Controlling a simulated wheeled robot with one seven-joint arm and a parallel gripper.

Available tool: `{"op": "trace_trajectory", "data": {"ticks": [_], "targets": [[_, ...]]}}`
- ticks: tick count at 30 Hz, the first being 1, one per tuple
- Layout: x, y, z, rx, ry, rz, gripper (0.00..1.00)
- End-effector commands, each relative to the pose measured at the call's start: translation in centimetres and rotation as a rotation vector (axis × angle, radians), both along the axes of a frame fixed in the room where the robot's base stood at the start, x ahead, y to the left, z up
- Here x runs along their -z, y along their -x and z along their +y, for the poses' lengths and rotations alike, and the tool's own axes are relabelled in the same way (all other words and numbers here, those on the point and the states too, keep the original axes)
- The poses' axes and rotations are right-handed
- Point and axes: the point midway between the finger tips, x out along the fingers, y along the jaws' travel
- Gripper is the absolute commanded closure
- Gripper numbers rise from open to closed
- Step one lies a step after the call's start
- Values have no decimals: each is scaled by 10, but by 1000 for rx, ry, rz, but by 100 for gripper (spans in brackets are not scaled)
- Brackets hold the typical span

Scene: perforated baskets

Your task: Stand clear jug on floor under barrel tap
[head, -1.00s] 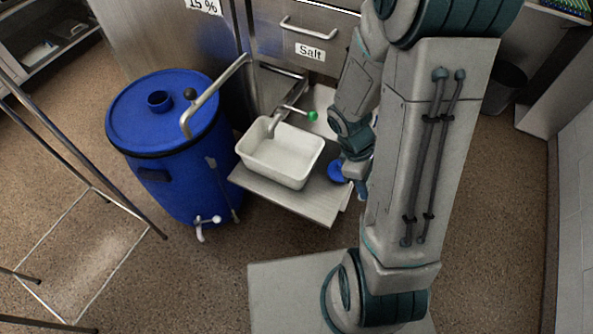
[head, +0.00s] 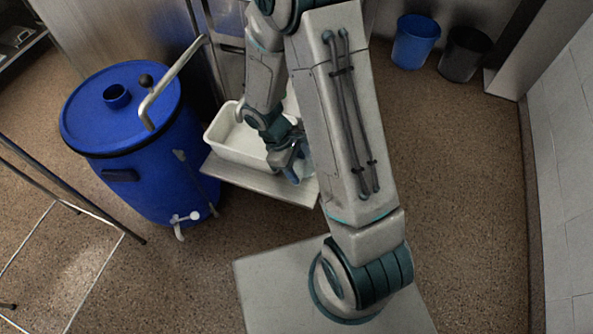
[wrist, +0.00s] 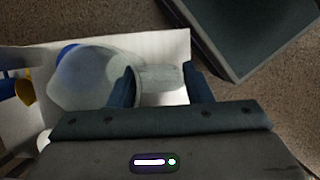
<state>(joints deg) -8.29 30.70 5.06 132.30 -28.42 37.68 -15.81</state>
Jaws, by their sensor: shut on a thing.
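The blue barrel (head: 135,165) stands on the floor at the left in the head view. Its white tap (head: 182,221) is low on the front, with bare floor below. My gripper (head: 290,160) is at the front right of the white tub, over the metal shelf. In the wrist view my gripper (wrist: 160,90) has one finger on each side of the clear jug's handle. The jug (wrist: 88,84) is cloudy and see-through, with its body left of the fingers. In the head view my arm hides most of it. I cannot tell whether it touches the shelf.
The white tub (head: 225,150) sits on the low metal shelf (head: 245,182) right of the barrel. A metal frame (head: 100,215) stands at the left. A blue bin (head: 415,42) and a dark bin (head: 464,55) are at the back right. The floor at right is open.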

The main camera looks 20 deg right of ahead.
Motion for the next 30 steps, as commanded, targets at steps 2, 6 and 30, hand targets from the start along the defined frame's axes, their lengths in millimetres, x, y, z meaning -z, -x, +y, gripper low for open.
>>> {"op": "trace_trajectory", "data": {"ticks": [2,6,30], "targets": [[15,0,0,-2,0,1,78],[16,0,0,-1,0,0,78],[1,-4,4,-1,-1,-5,33]]}}
